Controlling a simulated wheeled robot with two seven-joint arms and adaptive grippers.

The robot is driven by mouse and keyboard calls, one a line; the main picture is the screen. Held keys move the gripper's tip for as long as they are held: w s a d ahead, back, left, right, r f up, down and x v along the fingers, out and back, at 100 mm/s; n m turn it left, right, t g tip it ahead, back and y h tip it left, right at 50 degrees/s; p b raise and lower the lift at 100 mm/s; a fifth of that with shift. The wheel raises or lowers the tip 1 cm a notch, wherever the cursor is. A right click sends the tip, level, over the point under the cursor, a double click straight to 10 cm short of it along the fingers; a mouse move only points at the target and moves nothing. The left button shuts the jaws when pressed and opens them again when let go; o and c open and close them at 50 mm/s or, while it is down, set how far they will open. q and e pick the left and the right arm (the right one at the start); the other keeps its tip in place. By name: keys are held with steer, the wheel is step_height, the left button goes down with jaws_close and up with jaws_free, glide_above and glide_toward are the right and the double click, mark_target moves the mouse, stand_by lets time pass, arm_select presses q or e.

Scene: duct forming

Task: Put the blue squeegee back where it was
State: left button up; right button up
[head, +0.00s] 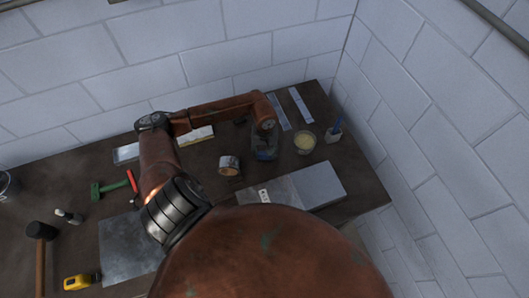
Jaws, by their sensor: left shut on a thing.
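My left arm reaches across the dark bench from the left and bends down at its far end. My left gripper (265,142) points down over the back right part of the bench and is shut on the blue squeegee (265,155). Only a small, dark bluish part of the squeegee shows under the gripper; the wrist hides the rest. I cannot tell whether it touches the bench. My right gripper is not in view.
Right of the gripper are a tub with yellowish contents (304,142) and a small holder with a blue item (334,132). Two pale strips (300,107) lie behind. A tape roll (229,165) stands left; a grey block (319,185) lies in front.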

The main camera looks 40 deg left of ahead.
mark_target(265, 153)
arm_select(q)
steer(key=shift+f+b, duration=0.2)
steer(key=shift+b, duration=0.1)
steer(key=o, duration=1.1)
steer(key=shift+r, duration=0.1)
steer(key=shift+r+p, duration=0.3)
step_height(265, 153, up, 12)
steer(key=b, duration=0.2)
steer(key=shift+f, duration=0.15)
